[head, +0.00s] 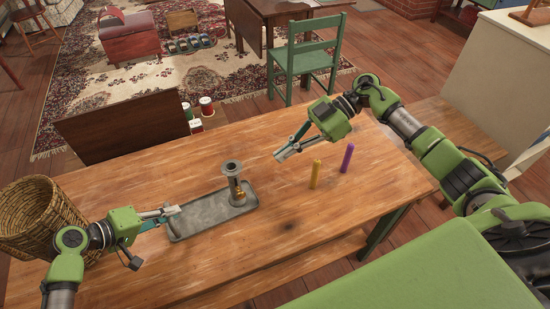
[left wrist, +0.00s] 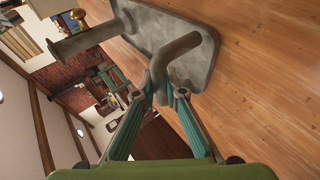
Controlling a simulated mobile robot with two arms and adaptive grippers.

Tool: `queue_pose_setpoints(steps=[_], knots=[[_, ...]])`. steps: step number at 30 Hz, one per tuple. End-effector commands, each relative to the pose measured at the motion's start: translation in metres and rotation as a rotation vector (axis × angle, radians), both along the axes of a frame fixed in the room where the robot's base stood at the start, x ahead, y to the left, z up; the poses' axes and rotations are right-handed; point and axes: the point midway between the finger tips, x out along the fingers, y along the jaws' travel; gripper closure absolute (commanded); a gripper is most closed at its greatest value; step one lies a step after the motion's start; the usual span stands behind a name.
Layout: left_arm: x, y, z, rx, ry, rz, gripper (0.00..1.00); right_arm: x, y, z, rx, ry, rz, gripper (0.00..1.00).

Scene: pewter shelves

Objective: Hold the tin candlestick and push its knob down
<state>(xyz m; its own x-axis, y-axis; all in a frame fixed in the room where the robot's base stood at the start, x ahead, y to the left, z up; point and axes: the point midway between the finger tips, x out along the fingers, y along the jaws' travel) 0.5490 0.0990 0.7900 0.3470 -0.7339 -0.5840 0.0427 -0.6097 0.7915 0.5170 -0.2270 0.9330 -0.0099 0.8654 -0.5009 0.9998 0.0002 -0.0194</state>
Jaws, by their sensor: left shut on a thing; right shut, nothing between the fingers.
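The tin candlestick stands on the wooden table, a grey rectangular tray base (head: 205,219) with an upright tube (head: 233,174) near its right end. A small brass knob (head: 240,192) sits low on the tube's side. My left gripper (head: 172,211) is at the base's left end.
A yellow candle (head: 315,174) and a purple candle (head: 347,158) stand upright on the table to the right. A wicker basket (head: 40,218) is at the left. A green chair (head: 305,62) stands behind the table. The table's front is clear.

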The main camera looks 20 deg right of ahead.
Motion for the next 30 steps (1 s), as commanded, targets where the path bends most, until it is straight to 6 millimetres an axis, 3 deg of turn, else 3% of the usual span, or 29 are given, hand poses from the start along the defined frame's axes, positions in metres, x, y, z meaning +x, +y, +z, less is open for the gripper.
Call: queue_pose_setpoints(steps=[10,12,13,24,30], knots=[[0.000,0.000,0.000,0.000,-0.001,0.001,1.00,0.000,0.000,0.000,0.000,0.001,-0.001,1.00],[0.000,0.000,0.000,0.001,0.000,0.001,0.76,0.000,0.000,0.000,0.000,0.001,-0.001,1.00],[0.000,0.000,0.000,0.001,0.000,0.001,0.69,0.000,0.000,0.000,0.000,0.001,-0.001,1.00],[0.000,0.002,0.001,0.001,0.000,0.001,0.69,0.000,0.000,0.000,0.000,0.001,-0.001,1.00],[-0.009,0.021,0.015,0.003,-0.002,0.002,0.69,0.000,0.000,0.000,0.000,0.001,-0.001,1.00]])
